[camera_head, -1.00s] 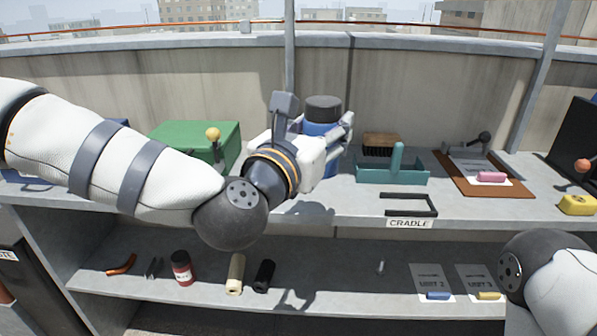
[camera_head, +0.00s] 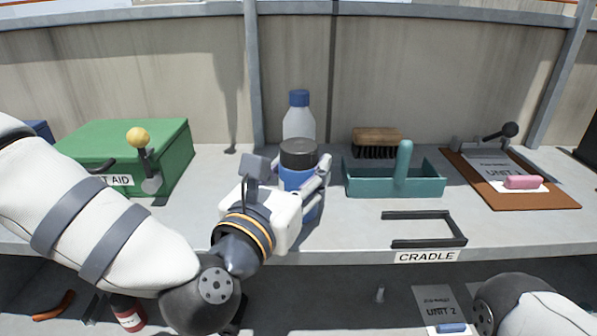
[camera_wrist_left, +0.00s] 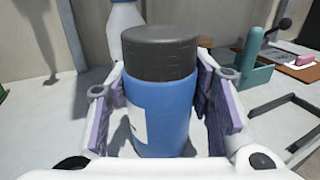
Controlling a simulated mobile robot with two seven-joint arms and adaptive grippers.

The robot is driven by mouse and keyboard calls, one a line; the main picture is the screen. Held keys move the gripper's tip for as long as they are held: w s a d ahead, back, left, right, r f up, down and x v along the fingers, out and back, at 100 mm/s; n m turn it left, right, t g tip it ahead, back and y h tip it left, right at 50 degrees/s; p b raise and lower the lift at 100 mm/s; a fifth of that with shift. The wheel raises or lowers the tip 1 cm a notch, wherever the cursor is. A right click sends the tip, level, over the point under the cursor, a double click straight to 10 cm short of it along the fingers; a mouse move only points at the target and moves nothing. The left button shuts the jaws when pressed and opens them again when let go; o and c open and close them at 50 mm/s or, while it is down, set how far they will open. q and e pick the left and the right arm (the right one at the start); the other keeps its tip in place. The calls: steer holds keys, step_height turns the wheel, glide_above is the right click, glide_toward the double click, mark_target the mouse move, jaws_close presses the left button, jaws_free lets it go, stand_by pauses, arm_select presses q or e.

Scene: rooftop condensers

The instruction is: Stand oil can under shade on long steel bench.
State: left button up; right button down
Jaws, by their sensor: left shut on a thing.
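My left gripper (camera_head: 298,190) is shut on a blue can (camera_head: 297,178) with a black lid and a pale label. The can is upright above the front half of the long steel bench (camera_head: 350,225); I cannot tell whether its base touches. In the left wrist view the can (camera_wrist_left: 162,105) stands between both finger pads, its base hidden. No lettering shows that names it an oil can. No shade can be made out. My right gripper is out of view; only part of my right arm shows at the lower right.
A clear bottle with a blue cap (camera_head: 299,120) stands just behind the can. A green first-aid box (camera_head: 170,150) is left. A teal caddy (camera_head: 425,182), a brush (camera_head: 376,138), a black cradle frame (camera_head: 455,242) and a clipboard (camera_head: 535,198) are right. Bare bench lies between box and gripper.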

arm_select(q)
steer(key=shift+f, duration=0.2)
steer(key=o, duration=1.4)
steer(key=shift+r, duration=0.1)
